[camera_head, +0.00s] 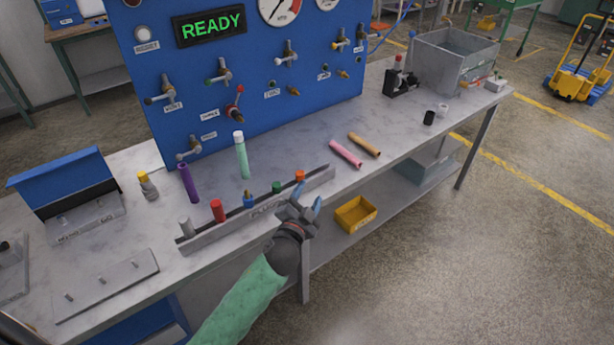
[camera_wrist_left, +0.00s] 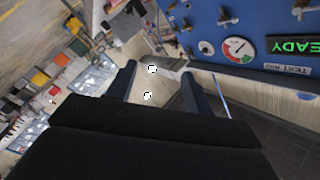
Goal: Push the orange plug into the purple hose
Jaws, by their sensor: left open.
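The orange plug (camera_head: 299,176) stands at the right end of a grey rail (camera_head: 255,213) along the bench's front edge. The purple hose (camera_head: 188,183) is a short tube, nearly upright, below a tap at the panel's lower left. I cannot tell whether it hangs or stands. My left gripper (camera_head: 305,203) is just in front of the rail's right end, close to the orange plug and apparently not around it. Its fingers (camera_wrist_left: 158,88) are open in the left wrist view, with no plug or hose seen between them. My right gripper is out of view.
Grey, red, blue and green plugs share the rail, with the green plug (camera_head: 277,187) beside the orange one. A pale green hose (camera_head: 241,158) stands mid-bench. Pink (camera_head: 345,153) and tan (camera_head: 364,145) hoses lie flat. The blue panel (camera_head: 150,90) rises behind.

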